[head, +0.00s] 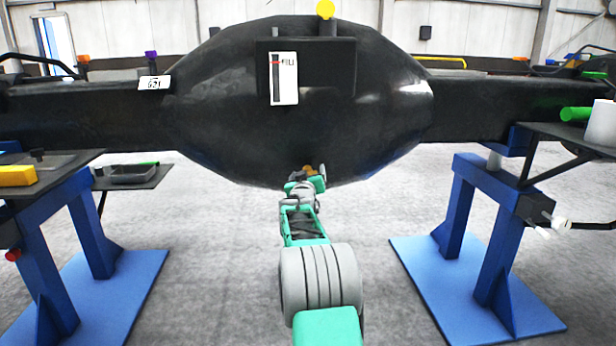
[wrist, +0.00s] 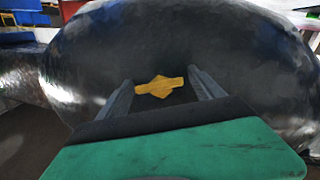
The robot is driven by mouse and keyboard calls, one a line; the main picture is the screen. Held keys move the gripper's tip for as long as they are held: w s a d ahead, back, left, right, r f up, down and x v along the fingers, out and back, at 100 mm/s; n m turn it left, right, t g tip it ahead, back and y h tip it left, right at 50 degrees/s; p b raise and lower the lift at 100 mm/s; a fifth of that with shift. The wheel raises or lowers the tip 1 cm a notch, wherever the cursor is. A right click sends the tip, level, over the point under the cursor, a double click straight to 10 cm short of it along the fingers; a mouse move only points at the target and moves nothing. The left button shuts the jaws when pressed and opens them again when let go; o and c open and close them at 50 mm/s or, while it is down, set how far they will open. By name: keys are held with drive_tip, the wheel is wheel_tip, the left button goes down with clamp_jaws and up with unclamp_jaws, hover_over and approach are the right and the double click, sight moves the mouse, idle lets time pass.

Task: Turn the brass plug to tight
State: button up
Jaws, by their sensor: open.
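The brass plug (wrist: 160,87) shows in the wrist view as a yellow-brown piece with two side wings. It sits on the underside of the large black casting (head: 300,100). My gripper (wrist: 160,92) is open, with one finger on each side of the plug. I cannot tell whether the fingers touch it. In the head view the plug (head: 310,170) shows only as a small brownish patch beyond my gripper (head: 306,178), at the bottom of the casting. A white gauge plate with a red mark (head: 284,78) is on the casting's front.
The casting's arms rest on blue stands (head: 478,205) left and right. A side table (head: 570,138) with a white cylinder (head: 602,122) is at the right. A shelf with a dark tray (head: 132,174) is at the left. The floor between the stands is clear.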

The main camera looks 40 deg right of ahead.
drive_tip(key=shift+c, duration=0.6)
drive_tip(key=c, duration=1.3)
drive_tip(key=shift+o, duration=0.2)
